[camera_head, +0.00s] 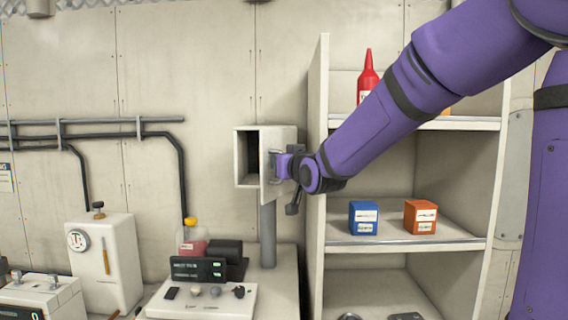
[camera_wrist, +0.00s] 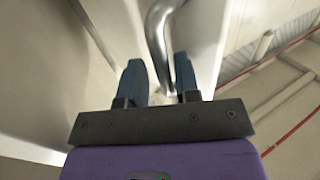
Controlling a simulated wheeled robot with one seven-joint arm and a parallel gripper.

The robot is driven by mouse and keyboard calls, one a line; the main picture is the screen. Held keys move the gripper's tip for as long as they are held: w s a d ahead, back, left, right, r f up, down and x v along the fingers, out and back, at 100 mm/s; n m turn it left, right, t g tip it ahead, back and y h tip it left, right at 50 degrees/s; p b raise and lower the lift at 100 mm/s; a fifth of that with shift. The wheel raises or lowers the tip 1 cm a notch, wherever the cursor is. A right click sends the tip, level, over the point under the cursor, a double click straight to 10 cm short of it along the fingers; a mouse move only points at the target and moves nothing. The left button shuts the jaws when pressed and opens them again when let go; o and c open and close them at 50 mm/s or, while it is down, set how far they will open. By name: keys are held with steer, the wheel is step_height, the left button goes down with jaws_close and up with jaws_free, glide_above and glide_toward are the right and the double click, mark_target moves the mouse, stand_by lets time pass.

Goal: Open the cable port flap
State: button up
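The cable port is a pale box (camera_head: 240,160) on a grey post, with a dark opening facing left of centre. A pale panel, which looks like its flap (camera_head: 279,178), stands at an angle on the opening's right side. My gripper (camera_head: 277,163) is at this panel's metal handle, seen from the side in the head view. In the wrist view, my gripper's fingers (camera_wrist: 160,78) stand apart around the curved metal handle (camera_wrist: 157,35). The handle lies close to the right finger, and a gap shows on the left. The handle's lower end is partly hidden between the fingers.
A shelf unit (camera_head: 317,150) stands right of the port, holding a red bottle (camera_head: 368,77), a blue box (camera_head: 363,218) and an orange box (camera_head: 420,217). Below the port is a bench with a dark device (camera_head: 198,269) and a yellow-capped jar (camera_head: 191,240).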

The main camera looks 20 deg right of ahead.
steer(key=shift+s+a+r, duration=0.1)
steer(key=shift+a+r, duration=0.1)
steer(key=shift+r, duration=0.25)
steer(key=s, duration=1)
steer(key=shift+s+d+f, duration=0.3)
steer(key=shift+f, duration=0.1)
steer(key=s+f+g, duration=0.5)
steer(key=s+g, duration=0.1)
steer(key=s, duration=0.6)
steer(key=s+f+g, duration=0.5)
steer(key=s+g, duration=0.1)
steer(key=s, duration=0.6)
steer(key=shift+a+g, duration=0.25)
steer(key=shift+g, duration=0.15)
